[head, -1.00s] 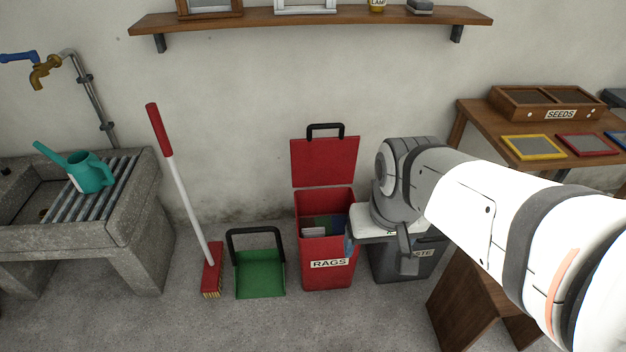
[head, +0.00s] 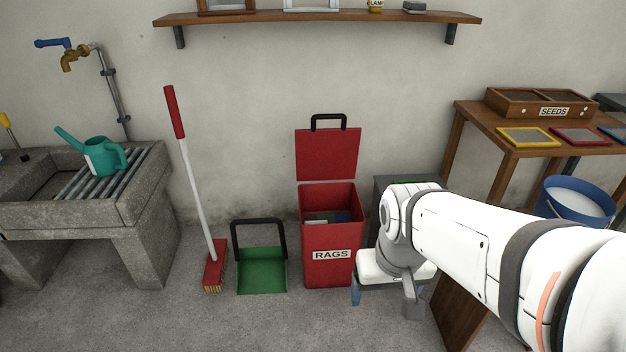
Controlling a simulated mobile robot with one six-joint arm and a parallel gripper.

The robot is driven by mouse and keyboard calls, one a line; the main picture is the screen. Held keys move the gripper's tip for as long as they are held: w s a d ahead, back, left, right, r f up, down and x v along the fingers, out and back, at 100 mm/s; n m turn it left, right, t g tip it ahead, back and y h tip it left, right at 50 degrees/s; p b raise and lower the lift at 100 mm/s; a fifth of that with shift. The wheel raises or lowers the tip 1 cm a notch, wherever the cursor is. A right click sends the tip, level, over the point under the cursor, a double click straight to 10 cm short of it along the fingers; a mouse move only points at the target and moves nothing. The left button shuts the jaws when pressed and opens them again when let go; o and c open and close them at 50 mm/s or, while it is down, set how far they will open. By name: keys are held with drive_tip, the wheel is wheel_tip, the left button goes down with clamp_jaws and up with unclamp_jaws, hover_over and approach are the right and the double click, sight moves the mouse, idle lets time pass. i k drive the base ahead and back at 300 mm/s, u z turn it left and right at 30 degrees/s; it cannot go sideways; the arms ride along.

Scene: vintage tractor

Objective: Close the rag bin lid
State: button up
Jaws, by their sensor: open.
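The red rag bin (head: 330,271) stands on the floor against the wall, with a "RAGS" label on its front. Its red lid (head: 328,155) is open, upright behind the bin, with a black handle (head: 328,120) at its top edge. Some cloths show inside the bin. My gripper (head: 384,298) is open, low in front and to the right of the bin, pointing downward. It appears empty and apart from the lid. My arm's wrist hides part of the gripper.
A grey bin (head: 405,183) stands right of the rag bin, mostly behind my arm. A green dustpan (head: 262,271) and a red broom (head: 214,266) are to the left. A wooden table (head: 480,120) and a blue bucket (head: 578,200) stand right. The wall above the lid is clear up to the shelf (head: 320,19).

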sight(322, 154)
drive_tip(key=u, duration=0.05)
drive_tip(key=i, duration=1.05)
drive_tip(key=z, duration=0.05)
